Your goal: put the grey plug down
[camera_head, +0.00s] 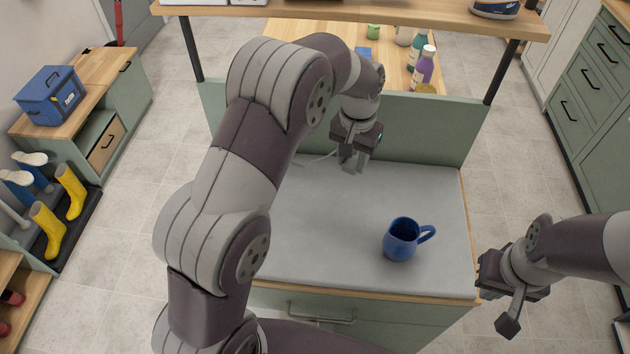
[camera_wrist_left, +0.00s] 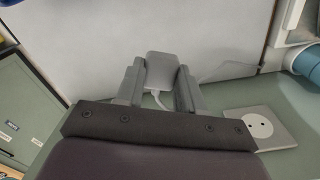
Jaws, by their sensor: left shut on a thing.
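The grey plug (camera_wrist_left: 162,70) is a light grey block with a white cord, held between the two fingers of my left gripper (camera_wrist_left: 160,88). The gripper is shut on it. In the head view my left gripper (camera_head: 353,158) hangs over the back part of the grey worktop (camera_head: 330,225), in front of the green back panel. The plug is hard to make out there. A white cord lies on the worktop just left of the gripper. My right gripper (camera_head: 508,312) is off the right edge of the worktop, away from the plug; its finger gap is unclear.
A blue mug (camera_head: 402,240) stands on the right front of the worktop, with its handle to the right. The wrist view shows a socket plate (camera_wrist_left: 262,128) on the green panel. Bottles (camera_head: 422,68) stand behind the panel. The middle and left of the worktop look clear.

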